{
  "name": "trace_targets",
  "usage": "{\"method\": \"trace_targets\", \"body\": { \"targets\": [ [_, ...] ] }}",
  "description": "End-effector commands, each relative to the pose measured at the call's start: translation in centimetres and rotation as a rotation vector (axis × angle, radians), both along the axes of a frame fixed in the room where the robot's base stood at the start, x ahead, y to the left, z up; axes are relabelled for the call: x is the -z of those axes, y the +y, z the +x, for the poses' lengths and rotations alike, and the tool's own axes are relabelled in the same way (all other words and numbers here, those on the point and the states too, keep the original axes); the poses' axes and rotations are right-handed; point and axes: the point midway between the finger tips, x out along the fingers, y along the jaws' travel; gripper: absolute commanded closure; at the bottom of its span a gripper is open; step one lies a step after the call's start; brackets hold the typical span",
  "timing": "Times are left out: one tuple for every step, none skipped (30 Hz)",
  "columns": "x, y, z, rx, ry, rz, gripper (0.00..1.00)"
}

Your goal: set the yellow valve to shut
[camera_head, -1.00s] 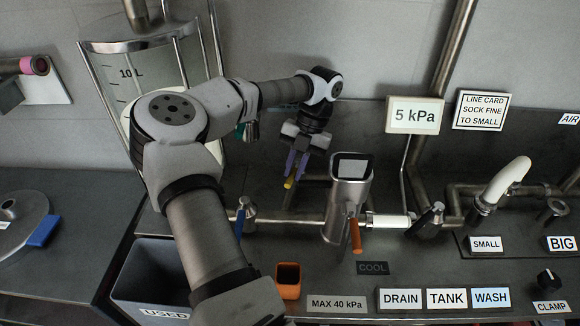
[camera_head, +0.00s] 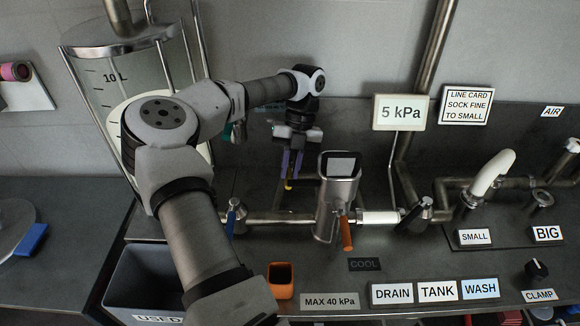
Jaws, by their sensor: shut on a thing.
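My gripper (camera_head: 289,178) points down behind the horizontal pipe, left of the steel canister. Its two purple-grey fingers are close together. The yellow valve handle (camera_head: 288,185) shows as a small yellow piece at the fingertips, and the gripper is shut on it. Most of the handle is hidden by the fingers, so its exact angle cannot be told.
The steel canister (camera_head: 337,190) with an orange handle (camera_head: 346,234) stands right of my gripper. A blue-handled valve (camera_head: 231,218) is on the pipe to the left. A 5 kPa display (camera_head: 400,112) stands behind. An orange cup (camera_head: 280,281) and grey bin (camera_head: 150,280) are in front.

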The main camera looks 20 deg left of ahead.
Motion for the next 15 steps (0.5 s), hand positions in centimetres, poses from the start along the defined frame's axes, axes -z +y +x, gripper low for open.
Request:
{"method": "trace_targets", "body": {
  "targets": [
    [-0.10,-0.10,0.10,-0.001,-0.004,-0.002,1.00],
    [-0.10,-0.10,0.10,-0.001,-0.004,-0.002,1.00],
    [-0.10,-0.11,0.10,-0.001,-0.004,-0.002,0.81],
    [-0.10,-0.11,0.10,-0.001,-0.004,-0.002,0.77],
    [-0.09,-0.10,0.09,-0.001,-0.004,-0.002,0.73],
    [-0.09,-0.09,0.08,-0.001,-0.004,-0.002,0.68],
    [-0.08,-0.09,0.08,0.000,-0.003,-0.002,0.64],
    [-0.07,-0.08,0.07,0.001,-0.002,-0.002,0.63],
    [-0.06,-0.07,0.07,0.001,-0.002,-0.002,0.63],
    [-0.05,-0.07,0.06,0.001,-0.002,-0.002,0.63],
    [-0.05,-0.06,0.05,0.001,-0.002,-0.002,0.63],
    [-0.05,-0.06,0.05,0.000,-0.002,-0.002,0.63],
    [-0.04,-0.05,0.04,0.001,-0.001,-0.001,0.63],
    [-0.04,-0.05,0.04,0.001,-0.001,-0.001,0.63],
    [-0.06,-0.05,0.03,0.001,-0.001,-0.001,0.63]
  ]
}}
